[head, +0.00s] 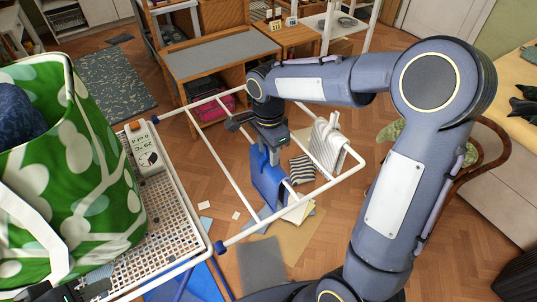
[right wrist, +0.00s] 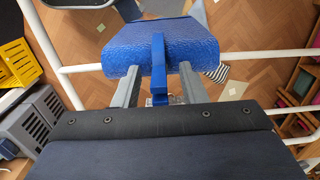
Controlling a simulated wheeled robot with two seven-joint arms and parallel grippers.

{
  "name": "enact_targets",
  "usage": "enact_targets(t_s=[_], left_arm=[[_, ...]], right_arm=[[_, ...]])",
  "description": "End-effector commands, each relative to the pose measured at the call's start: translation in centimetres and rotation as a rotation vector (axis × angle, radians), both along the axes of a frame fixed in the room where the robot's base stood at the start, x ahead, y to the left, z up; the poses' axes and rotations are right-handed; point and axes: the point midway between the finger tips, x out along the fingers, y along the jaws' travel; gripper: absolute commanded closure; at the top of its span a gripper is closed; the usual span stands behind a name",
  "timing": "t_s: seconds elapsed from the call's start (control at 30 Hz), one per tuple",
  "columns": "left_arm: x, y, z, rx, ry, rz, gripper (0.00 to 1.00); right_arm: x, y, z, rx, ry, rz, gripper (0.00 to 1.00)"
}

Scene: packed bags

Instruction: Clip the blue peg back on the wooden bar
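A blue peg (right wrist: 158,65) stands between the two fingers of my right gripper (right wrist: 158,85) in the right wrist view. The fingers are apart, with a gap on each side of the peg. The peg lies against a blue cloth (right wrist: 120,50) draped over a pale bar (right wrist: 82,68). In the head view my right gripper (head: 272,152) is directly over the blue cloth (head: 268,182) on the white rack (head: 228,165); the peg cannot be made out there. No bar looks clearly wooden. A dark part of my left gripper (head: 80,290) shows at the bottom left, its fingers unclear.
A striped cloth (head: 328,145) hangs on the rack's right side. A green spotted bag (head: 70,190) and a white box with dials (head: 144,148) stand on a perforated white surface (head: 165,222) at the left. Papers lie on the floor below the rack.

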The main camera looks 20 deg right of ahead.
Motion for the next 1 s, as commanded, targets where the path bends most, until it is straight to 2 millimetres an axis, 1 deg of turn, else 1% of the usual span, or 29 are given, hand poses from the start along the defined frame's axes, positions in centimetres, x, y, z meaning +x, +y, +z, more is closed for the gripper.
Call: enact_targets(t_s=[0.03, 0.2, 0.3, 0.63, 0.77, 0.87, 1.0], left_arm=[[0.0, 0.0, 0.0, 0.0, 0.0, 0.0, 0.64], [0.0, 0.0, 0.0, 0.0, 0.0, 0.0, 0.64], [0.0, 0.0, 0.0, 0.0, 0.0, 0.0, 0.64], [0.0, 0.0, 0.0, 0.0, 0.0, 0.0, 0.64], [0.0, 0.0, 0.0, 0.0, 0.0, 0.0, 0.64], [0.0, 0.0, 0.0, 0.0, 0.0, 0.0, 0.64], [0.0, 0.0, 0.0, 0.0, 0.0, 0.0, 0.64]], right_arm=[[0.0, 0.0, 0.0, 0.0, 0.0, 0.0, 0.67], [0.0, 0.0, 0.0, 0.0, 0.0, 0.0, 0.89], [0.0, 0.0, 0.0, 0.0, 0.0, 0.0, 1.0], [0.0, 0.0, 0.1, 0.0, -0.001, 0.0, 1.0], [0.0, 0.0, 0.5, 0.0, -0.002, 0.0, 1.0], [0.1, 0.0, 1.4, -0.001, -0.003, 0.0, 1.0], [0.0, 0.0, 3.5, 0.001, -0.005, 0.001, 1.0]])
